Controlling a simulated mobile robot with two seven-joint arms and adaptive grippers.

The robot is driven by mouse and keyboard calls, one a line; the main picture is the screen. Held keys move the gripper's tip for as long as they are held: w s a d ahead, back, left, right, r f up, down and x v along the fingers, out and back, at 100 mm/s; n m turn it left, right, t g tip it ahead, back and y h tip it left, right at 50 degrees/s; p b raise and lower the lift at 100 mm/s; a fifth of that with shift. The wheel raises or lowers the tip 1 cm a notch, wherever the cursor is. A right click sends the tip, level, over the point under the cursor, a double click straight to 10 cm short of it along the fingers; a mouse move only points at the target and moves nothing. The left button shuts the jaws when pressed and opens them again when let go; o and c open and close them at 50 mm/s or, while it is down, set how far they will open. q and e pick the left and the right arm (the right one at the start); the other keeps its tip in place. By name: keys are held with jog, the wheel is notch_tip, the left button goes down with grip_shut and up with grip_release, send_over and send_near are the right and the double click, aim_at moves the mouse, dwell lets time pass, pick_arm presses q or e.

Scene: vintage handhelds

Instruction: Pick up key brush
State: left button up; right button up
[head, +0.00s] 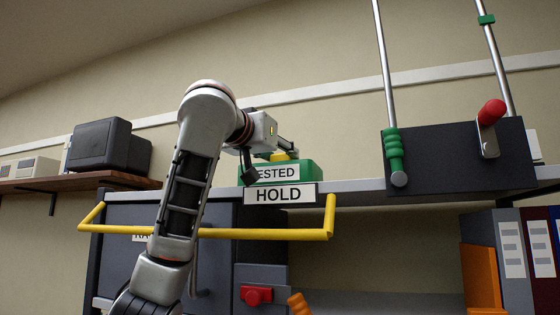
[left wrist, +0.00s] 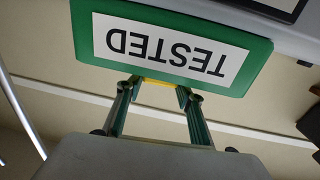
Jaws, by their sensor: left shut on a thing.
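My left gripper (head: 286,152) is at the green box marked TESTED (head: 307,168) on the grey shelf, its fingers reaching behind the box's front. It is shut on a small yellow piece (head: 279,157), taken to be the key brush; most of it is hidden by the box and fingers. In the left wrist view the yellow piece (left wrist: 158,83) shows between the fingertips (left wrist: 160,88), just past the edge of the green box (left wrist: 88,62). I cannot tell whether it is clear of the box. My right gripper is out of view.
A HOLD sign (head: 280,194) hangs below the green box. A yellow rail (head: 265,234) runs in front of the shelf. A dark panel with a red-knobbed lever (head: 490,112) stands right. Binders (head: 511,255) fill the lower right. A dark monitor (head: 98,145) sits far left.

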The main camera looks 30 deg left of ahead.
pick_arm(q)
notch_tip(320, 180, up, 18)
jog(key=p, duration=0.1)
jog(key=shift+f+p, duration=0.15)
jog(key=shift+p, duration=0.25)
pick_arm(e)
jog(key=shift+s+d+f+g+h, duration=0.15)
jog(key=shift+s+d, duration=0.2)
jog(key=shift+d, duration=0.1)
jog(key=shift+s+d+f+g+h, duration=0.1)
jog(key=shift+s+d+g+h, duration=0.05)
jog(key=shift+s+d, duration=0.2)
